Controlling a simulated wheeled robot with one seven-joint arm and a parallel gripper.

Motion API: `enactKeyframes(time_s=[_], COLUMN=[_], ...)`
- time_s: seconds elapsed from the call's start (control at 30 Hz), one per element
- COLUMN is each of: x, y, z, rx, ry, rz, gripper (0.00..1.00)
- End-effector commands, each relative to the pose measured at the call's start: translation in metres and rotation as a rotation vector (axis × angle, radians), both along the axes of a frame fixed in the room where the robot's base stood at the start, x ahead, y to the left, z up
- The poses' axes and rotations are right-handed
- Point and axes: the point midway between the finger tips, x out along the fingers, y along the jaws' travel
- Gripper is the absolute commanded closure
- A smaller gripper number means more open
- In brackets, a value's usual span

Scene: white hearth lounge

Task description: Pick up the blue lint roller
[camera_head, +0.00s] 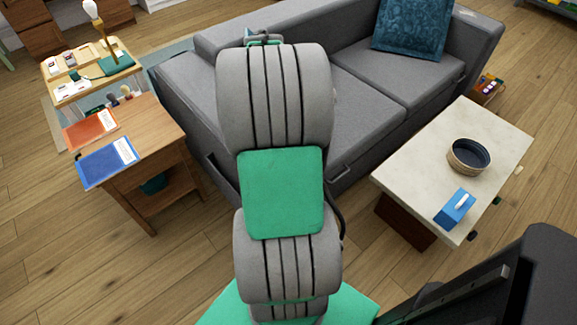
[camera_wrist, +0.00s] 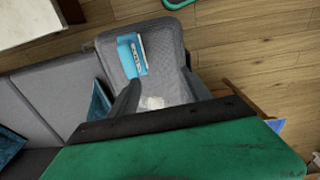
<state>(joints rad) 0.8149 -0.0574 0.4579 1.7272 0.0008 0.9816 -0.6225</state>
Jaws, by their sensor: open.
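In the wrist view, a light-blue object with a pale strip along one side (camera_wrist: 131,54) lies on the grey sofa armrest (camera_wrist: 172,50). It may be the blue lint roller, but its shape is too small to tell surely. My gripper (camera_wrist: 160,92) is open, its two grey fingers spread over the armrest. The blue object lies beyond the fingertips, toward the upper left, and is not between them. A small whitish patch (camera_wrist: 152,102) shows between the fingers. In the head view, my arm hides most of the armrest and my gripper.
A pale coffee table (camera_head: 415,167) at right holds a dark round bowl (camera_head: 467,157) and a blue box with a white top piece (camera_head: 455,208). A wooden side table (camera_head: 160,131) at left holds orange (camera_head: 90,129) and blue (camera_head: 106,163) booklets. The grey sofa (camera_head: 375,92) has a blue cushion (camera_head: 411,28).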

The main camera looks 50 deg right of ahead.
Motion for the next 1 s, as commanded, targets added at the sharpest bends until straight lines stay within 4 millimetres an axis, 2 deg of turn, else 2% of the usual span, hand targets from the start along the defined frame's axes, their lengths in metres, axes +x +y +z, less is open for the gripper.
enactKeyframes(time_s=[0.03, 0.13, 0.37, 0.6, 0.87, 1.0], x=[-0.014, -0.028, -0.031, -0.034, -0.034, -0.034], y=[-0.023, -0.045, -0.049, -0.052, -0.053, -0.053], z=[-0.023, -0.038, -0.067, -0.107, -0.111, -0.111], rx=[0.013, 0.025, 0.028, 0.027, 0.024, 0.024], ry=[0.012, 0.022, 0.024, 0.023, 0.022, 0.021], rz=[-0.022, -0.029, -0.029, -0.028, -0.028, -0.028], gripper=[0.44, 0.44, 0.44, 0.44, 0.44, 0.54])
